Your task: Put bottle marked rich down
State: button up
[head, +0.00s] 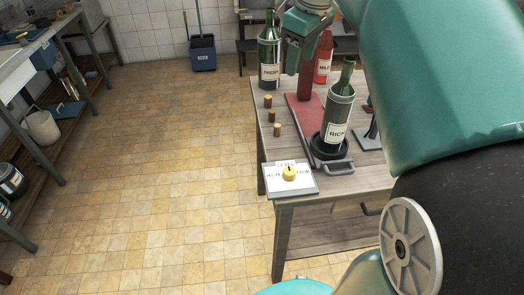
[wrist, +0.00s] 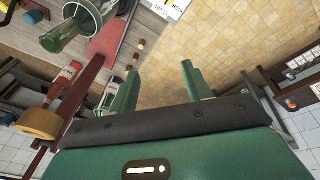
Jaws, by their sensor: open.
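The dark green bottle marked RICH (head: 340,110) stands nearly upright in a round black holder (head: 330,160) at the near end of a red board (head: 306,112) on the wooden table. A green bottle seen from above in the wrist view, apparently this one (wrist: 72,28), lies at upper left. My gripper (head: 298,66) is above the table, behind and left of the bottle. In the wrist view, its two green fingers (wrist: 162,76) are spread apart with nothing between them. The gripper does not touch the RICH bottle.
A green labelled bottle (head: 268,72) and a red bottle (head: 323,68) stand at the table's back, close to my gripper. Several corks (head: 271,117) line the left edge. The tiled floor (head: 170,170) is clear.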

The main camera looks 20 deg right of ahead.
jog(key=s+a+f+m+t, duration=0.3)
jog(key=s+a+f+m, duration=0.2)
jog(key=s+a+f, duration=0.8)
notch_tip(320, 180, down, 4)
jog(key=shift+s+a+r+m, duration=0.15)
jog(key=shift+a+m, duration=0.25)
jog(key=shift+a, duration=0.45)
jog(key=shift+d, duration=0.1)
